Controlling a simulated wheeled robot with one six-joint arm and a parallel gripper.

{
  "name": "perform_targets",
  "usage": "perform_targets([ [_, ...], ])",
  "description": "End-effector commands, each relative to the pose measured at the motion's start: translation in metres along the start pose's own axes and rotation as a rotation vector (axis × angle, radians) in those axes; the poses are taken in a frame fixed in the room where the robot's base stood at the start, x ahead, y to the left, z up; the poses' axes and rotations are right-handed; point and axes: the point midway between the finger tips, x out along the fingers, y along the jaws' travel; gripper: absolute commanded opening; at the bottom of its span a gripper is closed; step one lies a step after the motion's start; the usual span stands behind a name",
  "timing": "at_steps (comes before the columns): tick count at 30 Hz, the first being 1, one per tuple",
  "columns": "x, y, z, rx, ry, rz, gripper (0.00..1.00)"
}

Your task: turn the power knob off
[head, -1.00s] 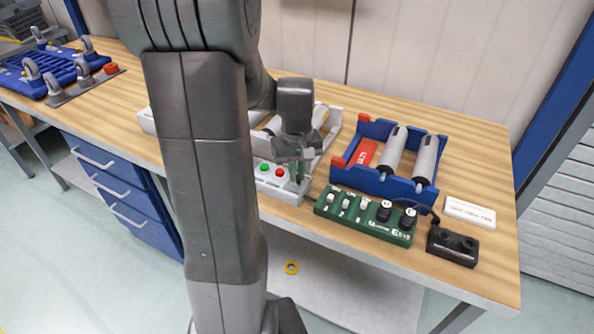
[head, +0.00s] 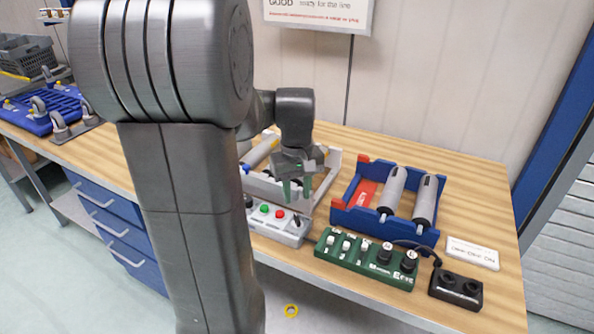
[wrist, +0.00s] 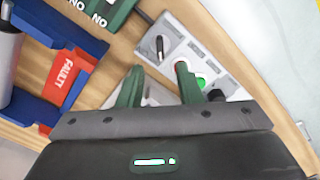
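A light grey control box (head: 280,230) stands near the bench's front edge. It carries a black knob (head: 249,202) at its left end, a green button (head: 265,209), a red button (head: 280,214) and a small dark lever (head: 297,221) at its right end. No power label is readable. In the wrist view, the black knob (wrist: 216,95) is partly hidden beside a finger, and the lever (wrist: 160,47) lies beyond the fingertips. My gripper (head: 297,194) is above and slightly behind the box, fingers apart and empty. Its green fingers also show in the wrist view (wrist: 158,84).
A grey tray (head: 325,185) lies behind the gripper. A black socket block (head: 456,288) sits at the right edge.

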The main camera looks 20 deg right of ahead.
Motion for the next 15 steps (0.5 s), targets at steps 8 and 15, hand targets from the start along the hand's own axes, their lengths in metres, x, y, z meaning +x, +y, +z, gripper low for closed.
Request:
perform_targets([
  [8,-0.053,0.000,-0.001,0.000,0.003,0.001,0.32],
  [15,-0.067,0.000,0.000,0.000,0.000,0.000,0.32],
])
